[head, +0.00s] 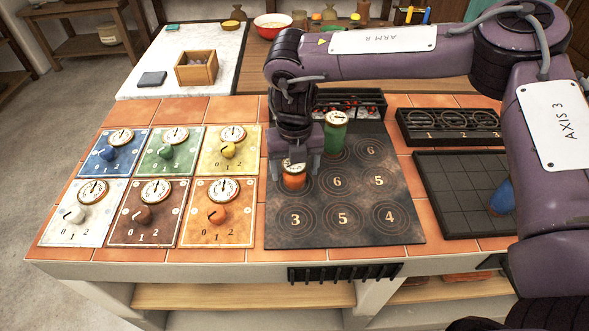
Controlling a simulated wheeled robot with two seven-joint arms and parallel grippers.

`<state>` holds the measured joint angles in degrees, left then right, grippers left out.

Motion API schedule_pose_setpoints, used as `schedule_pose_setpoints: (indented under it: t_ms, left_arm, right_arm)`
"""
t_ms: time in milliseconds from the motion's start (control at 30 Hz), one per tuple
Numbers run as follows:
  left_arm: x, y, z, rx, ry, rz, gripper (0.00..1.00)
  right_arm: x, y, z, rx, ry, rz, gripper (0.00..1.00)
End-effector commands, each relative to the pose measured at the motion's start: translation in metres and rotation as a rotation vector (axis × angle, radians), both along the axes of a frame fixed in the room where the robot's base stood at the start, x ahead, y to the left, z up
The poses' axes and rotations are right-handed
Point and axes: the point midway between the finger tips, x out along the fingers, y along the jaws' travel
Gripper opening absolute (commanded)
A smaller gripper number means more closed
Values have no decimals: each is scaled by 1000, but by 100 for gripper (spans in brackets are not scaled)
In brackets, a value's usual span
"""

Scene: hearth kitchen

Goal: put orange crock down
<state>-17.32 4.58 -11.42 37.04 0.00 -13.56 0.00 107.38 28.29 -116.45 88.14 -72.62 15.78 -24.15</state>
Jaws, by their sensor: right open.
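The orange crock (293,181) stands on the dark numbered board (340,232), at its left side, behind the ring marked 3. A dial-like disc covers its top. My right gripper (295,172) points down over the crock, with its fingers on either side of it. The jaws are open, and the crock appears to rest on the board. Whether a finger touches it cannot be told. A green crock (335,133) stands farther back on the same board. My left gripper is not in view.
Several coloured panels with dials (217,212) lie left of the board. A dark grid tray (453,205) with a blue object (500,199) is at the right, partly behind my right arm. A rack numbered 1 to 3 (450,128) stands behind it. The board's front rings are clear.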

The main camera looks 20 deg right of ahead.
Motion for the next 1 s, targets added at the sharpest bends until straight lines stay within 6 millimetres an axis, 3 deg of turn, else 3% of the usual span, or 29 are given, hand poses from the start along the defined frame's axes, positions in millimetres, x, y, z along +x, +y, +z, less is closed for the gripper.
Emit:
schedule_pose_setpoints:
  t_ms: [333, 500, 733, 1000]
  left_arm:
    - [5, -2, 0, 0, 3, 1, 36]
    - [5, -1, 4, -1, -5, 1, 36]
    - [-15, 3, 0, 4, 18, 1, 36]
    - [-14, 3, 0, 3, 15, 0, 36]
  right_arm:
    - [1, 1, 74, 2, -5, 1, 70]
    - [1, 1, 101, 1, -4, 2, 70]
    - [0, 1, 111, 2, -1, 2, 70]
    - [0, 1, 111, 2, -1, 1, 70]
